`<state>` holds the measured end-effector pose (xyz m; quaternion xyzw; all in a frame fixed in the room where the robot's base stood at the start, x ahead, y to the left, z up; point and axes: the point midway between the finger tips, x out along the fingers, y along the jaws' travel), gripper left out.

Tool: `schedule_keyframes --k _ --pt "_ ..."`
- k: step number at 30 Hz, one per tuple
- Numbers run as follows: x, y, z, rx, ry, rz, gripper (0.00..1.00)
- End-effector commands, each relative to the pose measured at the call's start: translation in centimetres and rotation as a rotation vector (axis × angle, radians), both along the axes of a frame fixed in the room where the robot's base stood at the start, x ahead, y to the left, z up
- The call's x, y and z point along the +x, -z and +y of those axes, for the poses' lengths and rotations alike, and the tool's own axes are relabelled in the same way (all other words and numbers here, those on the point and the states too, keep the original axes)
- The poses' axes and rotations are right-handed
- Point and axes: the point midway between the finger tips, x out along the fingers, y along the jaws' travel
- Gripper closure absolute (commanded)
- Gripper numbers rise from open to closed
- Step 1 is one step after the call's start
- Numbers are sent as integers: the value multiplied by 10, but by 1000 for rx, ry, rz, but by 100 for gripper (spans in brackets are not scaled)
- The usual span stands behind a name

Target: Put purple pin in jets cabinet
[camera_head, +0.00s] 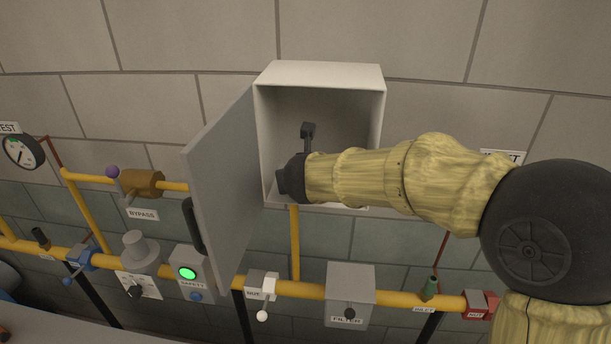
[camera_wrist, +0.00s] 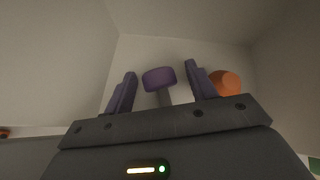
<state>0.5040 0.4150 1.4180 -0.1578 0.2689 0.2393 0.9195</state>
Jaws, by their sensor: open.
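A white open cabinet (camera_head: 320,76) is on the wall in the head view. My arm reaches into it, and its label is hidden. My gripper (camera_head: 307,131) is inside the cabinet. In the wrist view my gripper (camera_wrist: 160,85) is open, with its two dark fingers apart. A purple pin (camera_wrist: 159,78) with a rounded purple head and a grey shaft is between the fingers, with visible gaps on both sides. An orange cylindrical pin (camera_wrist: 226,82) is just right of the right finger. The pins are hidden in the head view.
The cabinet's grey door (camera_head: 228,175) is swung open to the left. Yellow pipes run below, with a green-lit safety box (camera_head: 188,273), a filter box (camera_head: 350,290) and a bypass valve (camera_head: 142,184). The cabinet walls are close around my gripper.

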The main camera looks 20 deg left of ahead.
Motion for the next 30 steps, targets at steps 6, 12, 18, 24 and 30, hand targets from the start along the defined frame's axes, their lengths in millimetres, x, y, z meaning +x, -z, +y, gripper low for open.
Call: schedule_keyframes --k 6,12,18,24,30 --pt "-4 -6 -2 1 0 -2 44" --pt "-25 -22 -12 2 -1 -3 44" --pt "-51 -43 -25 1 1 -4 44" --pt "-76 -62 -36 1 0 -3 44" --pt "-88 -71 -42 0 0 0 44"
